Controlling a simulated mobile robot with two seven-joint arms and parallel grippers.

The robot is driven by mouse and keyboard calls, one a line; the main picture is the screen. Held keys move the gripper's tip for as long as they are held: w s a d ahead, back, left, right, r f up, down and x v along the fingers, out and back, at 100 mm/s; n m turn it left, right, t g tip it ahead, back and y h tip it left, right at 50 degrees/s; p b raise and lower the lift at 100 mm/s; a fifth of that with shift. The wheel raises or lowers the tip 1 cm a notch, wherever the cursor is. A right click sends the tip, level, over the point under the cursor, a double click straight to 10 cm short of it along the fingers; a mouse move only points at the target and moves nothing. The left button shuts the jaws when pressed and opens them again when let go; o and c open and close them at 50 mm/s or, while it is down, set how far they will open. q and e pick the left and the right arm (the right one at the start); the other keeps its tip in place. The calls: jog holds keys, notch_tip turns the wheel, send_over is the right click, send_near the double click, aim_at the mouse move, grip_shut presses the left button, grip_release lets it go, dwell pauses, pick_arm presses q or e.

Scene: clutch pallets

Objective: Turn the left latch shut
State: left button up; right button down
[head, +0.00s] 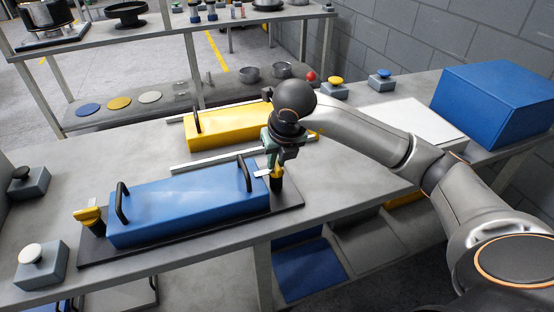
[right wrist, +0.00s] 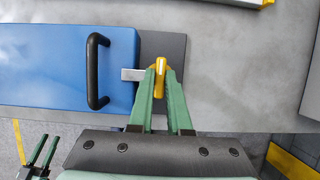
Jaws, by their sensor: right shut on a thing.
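A blue lidded block (head: 185,203) with two black handles lies on a dark base plate (head: 180,240), also in the right wrist view (right wrist: 60,65). The left latch (head: 88,215), yellow on a black post, stands at the plate's left end, with no gripper near it. The right latch (right wrist: 160,76) has a yellow handle and a silver tongue (right wrist: 133,74) reaching to the block's edge. My right gripper (head: 273,166) is shut on this latch's handle. My left gripper (right wrist: 42,152) shows only in the right wrist view's lower left corner, its fingers apart, empty.
A yellow block (head: 225,124) lies behind, between metal rails. Grey boxes with knobs (head: 40,263) stand at the left. A large blue box (head: 497,95) and a white panel (head: 415,118) are at the right. The bench's front edge runs close to the base plate.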

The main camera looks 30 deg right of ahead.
dwell(0.3)
jog(key=c, duration=0.9)
grip_release()
jog(key=shift+c, duration=0.2)
pick_arm(q)
jog(key=shift+s+f, duration=0.1)
jog(key=shift+s, duration=0.05)
pick_arm(e)
jog(key=shift+o, duration=0.4)
jog(key=shift+r, duration=0.1)
pick_arm(q)
jog(key=shift+s+a+r+p, duration=0.1)
jog(key=shift+a+r+p, duration=0.35)
jog(key=shift+p, duration=0.35)
pick_arm(e)
jog(key=v, duration=1.2)
jog(key=shift+r, duration=0.15)
